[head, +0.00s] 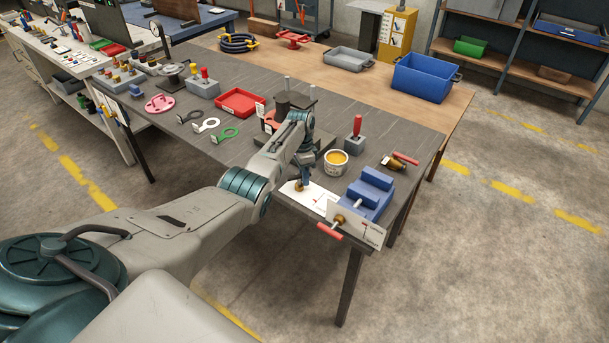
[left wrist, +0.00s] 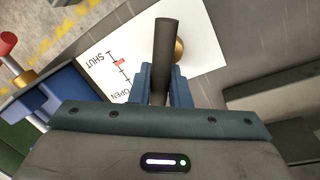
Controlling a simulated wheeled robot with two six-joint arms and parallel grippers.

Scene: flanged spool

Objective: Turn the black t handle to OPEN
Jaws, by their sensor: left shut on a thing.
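The black T handle (left wrist: 165,50) shows in the left wrist view as a dark bar over a brass fitting (left wrist: 179,48). My left gripper (left wrist: 163,82) is shut on the bar, with a blue finger on each side. Beside it lies a white plate (left wrist: 135,48) printed SHUT at upper left and OPEN at lower left, with a red mark between. In the head view my left gripper (head: 303,183) points down at the white plate (head: 317,198) near the table's front edge; the black bar is hard to make out there. My right gripper is not in view.
A blue block (head: 372,190) and a red T handle (head: 330,231) with its own plate stand to the right. A yellow-filled tub (head: 336,163), a red-knobbed lever box (head: 355,137) and a red tray (head: 238,102) stand behind.

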